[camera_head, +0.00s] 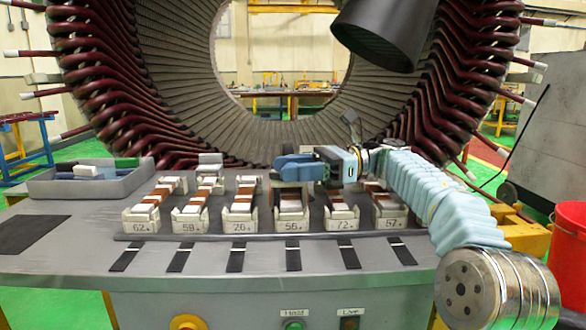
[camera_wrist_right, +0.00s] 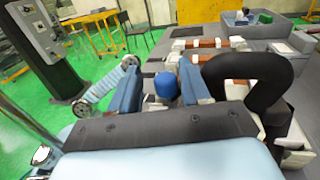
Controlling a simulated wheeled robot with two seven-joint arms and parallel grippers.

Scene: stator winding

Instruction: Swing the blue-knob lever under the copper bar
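My right gripper (camera_head: 298,167) reaches in from the right, over the fixtures marked 56 (camera_head: 290,222) and 72 (camera_head: 342,220). In the right wrist view, its two blue fingers (camera_wrist_right: 160,90) stand apart with the blue knob (camera_wrist_right: 165,86) between them. The knob is nearer the right finger, and a gap shows on its left side. The lever's arm below the knob is hidden. A brown copper bar (camera_head: 290,201) lies in fixture 56, partly hidden by the gripper. My left gripper is not in view.
Several similar fixtures stand in a row on the grey bench (camera_head: 90,235). A grey tray (camera_head: 75,185) with small parts is at the left. The large stator (camera_head: 110,90) rises behind. A dark cylinder (camera_head: 385,35) hangs above. A red bucket (camera_head: 570,235) stands at the right.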

